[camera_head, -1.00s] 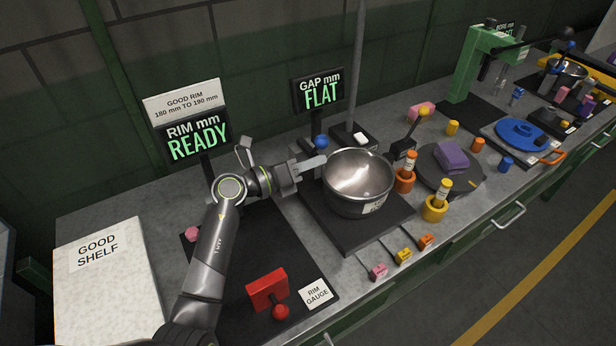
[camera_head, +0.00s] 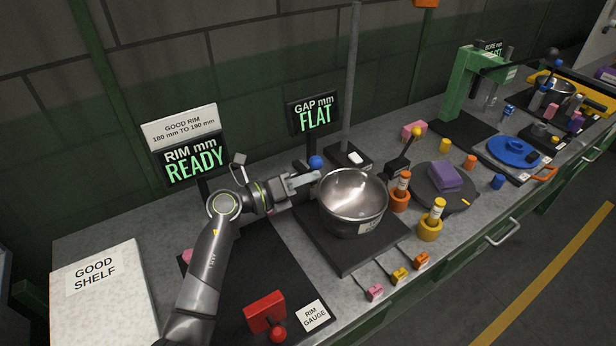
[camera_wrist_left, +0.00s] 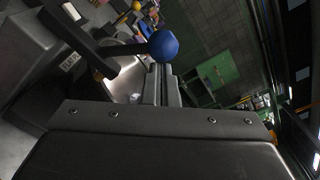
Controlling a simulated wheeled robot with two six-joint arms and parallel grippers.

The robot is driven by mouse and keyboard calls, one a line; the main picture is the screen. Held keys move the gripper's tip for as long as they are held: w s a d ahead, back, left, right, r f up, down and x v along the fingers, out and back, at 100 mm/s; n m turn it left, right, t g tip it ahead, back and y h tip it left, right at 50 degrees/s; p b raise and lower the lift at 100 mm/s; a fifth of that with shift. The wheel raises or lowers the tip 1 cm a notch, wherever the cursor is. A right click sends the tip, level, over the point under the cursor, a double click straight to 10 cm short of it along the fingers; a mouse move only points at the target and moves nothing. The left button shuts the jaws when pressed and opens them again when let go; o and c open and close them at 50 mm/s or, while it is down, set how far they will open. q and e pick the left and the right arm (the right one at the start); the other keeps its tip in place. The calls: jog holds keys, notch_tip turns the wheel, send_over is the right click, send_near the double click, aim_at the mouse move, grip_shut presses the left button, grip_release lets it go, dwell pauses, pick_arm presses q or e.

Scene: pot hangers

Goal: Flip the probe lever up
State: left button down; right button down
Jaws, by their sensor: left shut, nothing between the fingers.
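The lever with a blue ball knob (camera_head: 315,162) stands at the gap gauge, behind the steel pot (camera_head: 340,222) and below the GAP display (camera_head: 314,114) reading FLAT. In the left wrist view the blue knob (camera_wrist_left: 163,45) sits at the end of a dark arm, just beyond my fingertips. My left gripper (camera_head: 317,176) is shut and empty, close below the knob in the head view. In the wrist view its fingers (camera_wrist_left: 161,74) lie together beside the pot. I cannot tell whether they touch the knob. My right gripper is not in view.
The RIM display (camera_head: 194,157) reads READY. A red block with a red knob (camera_head: 266,308) is at the front. Orange and yellow weights (camera_head: 430,230), a dark disc with a purple block (camera_head: 445,178) and a post (camera_head: 352,80) stand around the pot. The good shelf (camera_head: 100,310) is left.

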pick_arm(q)
jog(key=w+a+r+n+p, duration=0.4)
jog(key=w+a+r, duration=0.2)
jog(key=w, duration=0.3)
jog(key=shift+a+r+n, duration=0.35)
jog(key=shift+n, duration=0.05)
dwell(0.4)
jog(key=shift+w+r, duration=0.15)
jog(key=shift+r, duration=0.05)
dwell(0.3)
jog(key=shift+a, duration=0.1)
